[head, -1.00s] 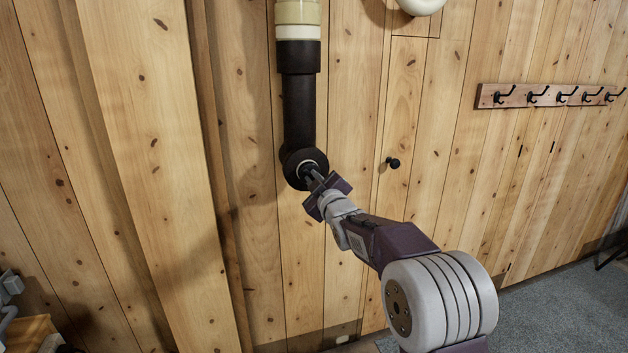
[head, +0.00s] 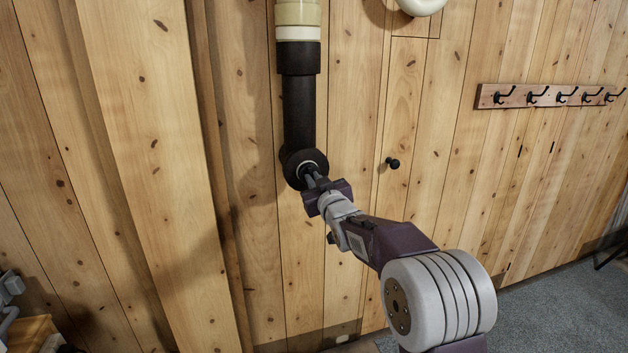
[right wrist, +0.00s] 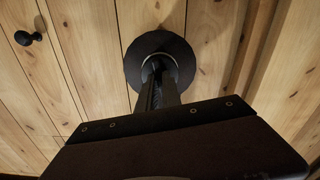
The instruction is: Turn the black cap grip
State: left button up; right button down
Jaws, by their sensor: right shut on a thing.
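The black cap (head: 292,162) is a round black disc with a pale ring at its centre, at the lower end of a black pipe (head: 298,110) on the plank wall. It also shows in the right wrist view (right wrist: 184,57). My right gripper (head: 309,174) reaches the cap from the lower right and is shut on the grip at its centre. In the right wrist view the fingers (right wrist: 160,75) meet inside the ring and hide most of the grip. My left gripper is not in view.
A small black knob (head: 392,162) sits on a wall panel right of the cap. A rail with several black hooks (head: 549,95) is at the upper right. A wooden post (head: 150,150) stands left of the pipe. Carpet (head: 555,300) lies lower right.

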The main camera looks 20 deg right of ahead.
jog(key=shift+m+p, duration=0.7)
jog(key=shift+m, duration=3.4)
jog(key=c, duration=1.5)
grip_release()
jog(key=s, duration=0.9)
jog(key=shift+d+b, duration=0.2)
jog(key=shift+b, duration=0.2)
